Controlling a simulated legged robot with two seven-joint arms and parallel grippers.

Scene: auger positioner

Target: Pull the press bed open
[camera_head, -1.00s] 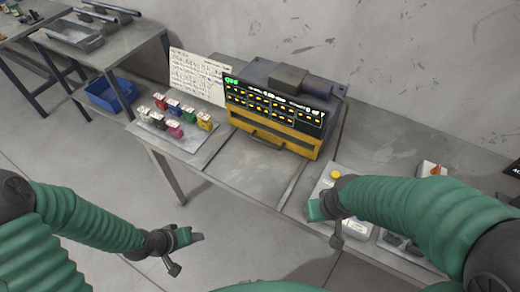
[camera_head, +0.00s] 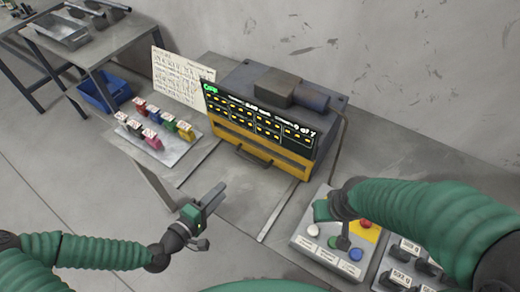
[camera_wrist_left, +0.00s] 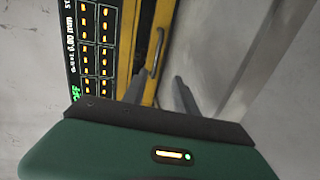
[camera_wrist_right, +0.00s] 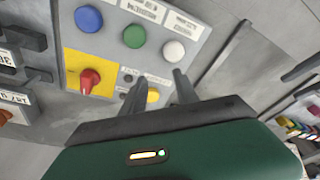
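The press (camera_head: 262,115) is a grey and yellow machine with a black display marked OFF in green. A dark bar handle (camera_head: 252,157) sits low on its yellow front, at the front of the bed; the handle also shows in the left wrist view (camera_wrist_left: 156,52). The bed looks closed. My left gripper (camera_head: 217,193) is in front of the press, over the bench edge, with its fingers apart and empty, short of the handle. My right gripper (camera_wrist_right: 158,85) has its fingers apart over the button box, touching nothing that I can make out.
The button box (camera_head: 306,243) with white, green and blue buttons and a red knob is right of the press. A tray (camera_head: 180,148) of small coloured blocks is on the left, before a paper sheet (camera_head: 178,78). The bench top in front of the handle is clear.

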